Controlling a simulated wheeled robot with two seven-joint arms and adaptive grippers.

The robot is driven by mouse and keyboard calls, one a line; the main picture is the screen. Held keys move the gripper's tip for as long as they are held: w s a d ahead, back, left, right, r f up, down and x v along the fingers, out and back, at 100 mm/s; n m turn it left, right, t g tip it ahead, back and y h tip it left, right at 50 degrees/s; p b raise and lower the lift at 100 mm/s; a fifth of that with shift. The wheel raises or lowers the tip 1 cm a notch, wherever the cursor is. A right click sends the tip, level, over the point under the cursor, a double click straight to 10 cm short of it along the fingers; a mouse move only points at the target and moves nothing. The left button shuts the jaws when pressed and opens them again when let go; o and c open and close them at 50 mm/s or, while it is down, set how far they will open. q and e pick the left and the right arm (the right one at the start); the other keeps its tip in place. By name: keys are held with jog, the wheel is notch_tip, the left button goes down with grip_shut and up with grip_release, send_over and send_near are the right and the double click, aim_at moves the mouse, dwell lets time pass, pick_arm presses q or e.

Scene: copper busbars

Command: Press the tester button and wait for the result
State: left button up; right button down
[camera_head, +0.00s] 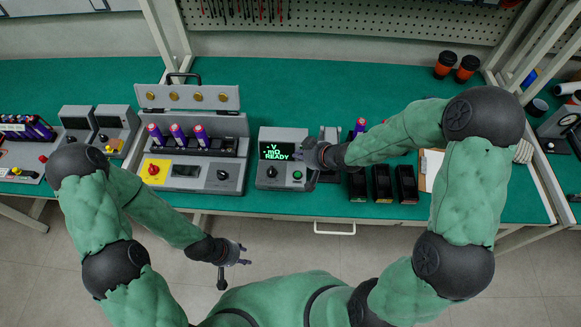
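The tester (267,183) is a grey box on the green bench, with a dark screen (277,151) reading "-V", "-mΩ" and "READY" in green. A green button (297,174) and a dark knob (271,172) sit on its front panel. My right gripper (312,155) is over the tester's right edge, just above and right of the green button; I see no contact with the button. Its fingers are small and overlap the tester, so their opening is unclear. My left gripper (243,254) hangs in front of the bench, fingers apart and empty.
Left of the tester is a grey unit with a yellow panel and red button (153,170), holding several purple cells (178,135). Dark bins (382,183) stand to the right, near a purple cell (360,126). Orange-and-black cylinders (445,65) are at the back right. The bench's back middle is clear.

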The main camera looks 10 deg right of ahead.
aim_at(299, 176)
jog(key=shift+s, duration=0.1)
jog(key=shift+f, duration=0.15)
notch_tip(299, 176, down, 8)
jog(key=b, duration=0.8)
jog(key=shift+r, duration=0.2)
jog(key=shift+f+b, duration=0.4)
jog(key=shift+f, duration=0.05)
jog(key=shift+f, duration=0.15)
dwell(0.7)
jog(key=shift+f, duration=0.3)
jog(key=shift+f+b, duration=0.4)
dwell(0.7)
jog(key=shift+r, duration=0.1)
jog(key=shift+r+p, duration=0.75)
jog(key=shift+p, duration=0.2)
